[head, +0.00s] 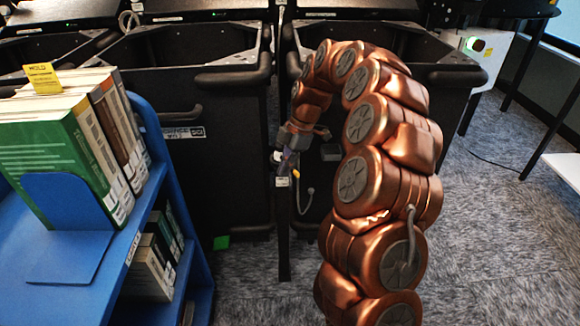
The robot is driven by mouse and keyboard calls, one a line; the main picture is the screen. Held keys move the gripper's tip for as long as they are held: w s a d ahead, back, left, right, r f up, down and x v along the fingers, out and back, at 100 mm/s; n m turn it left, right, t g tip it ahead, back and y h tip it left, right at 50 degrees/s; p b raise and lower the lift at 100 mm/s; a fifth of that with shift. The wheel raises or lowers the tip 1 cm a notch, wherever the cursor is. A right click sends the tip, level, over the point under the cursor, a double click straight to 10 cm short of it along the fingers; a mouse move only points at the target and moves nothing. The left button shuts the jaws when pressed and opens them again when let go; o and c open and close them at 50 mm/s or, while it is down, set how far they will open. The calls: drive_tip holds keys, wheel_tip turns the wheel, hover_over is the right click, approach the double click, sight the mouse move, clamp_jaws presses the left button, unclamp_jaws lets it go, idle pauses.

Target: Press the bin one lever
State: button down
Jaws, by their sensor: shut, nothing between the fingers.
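Two large black bins stand under the sorter, a left bin (215,180) with a white label and a right bin (425,75). I cannot read from the labels which is bin one. My copper arm arches up and over, and my gripper (282,172) points down at the gap between the two bins, in front of a dark upright post (284,245). The gripper is small and dark here; its fingers look shut and hold nothing visible. I cannot make out a lever for certain, nor whether the gripper touches anything. My arm hides part of the right bin.
A blue book cart (85,255) with green and brown books (70,150) and a yellow card stands close on the left. A white box (480,50) with a green light is at the back right.

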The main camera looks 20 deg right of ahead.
drive_tip(key=a+p+v, duration=0.1)
drive_tip(key=a+v, duration=0.1)
drive_tip(key=v, duration=0.7)
drive_tip(key=shift+d+r+p, duration=0.15)
drive_tip(key=shift+r+p, duration=0.2)
drive_tip(key=shift+r, duration=0.3)
drive_tip(key=shift+r, duration=0.1)
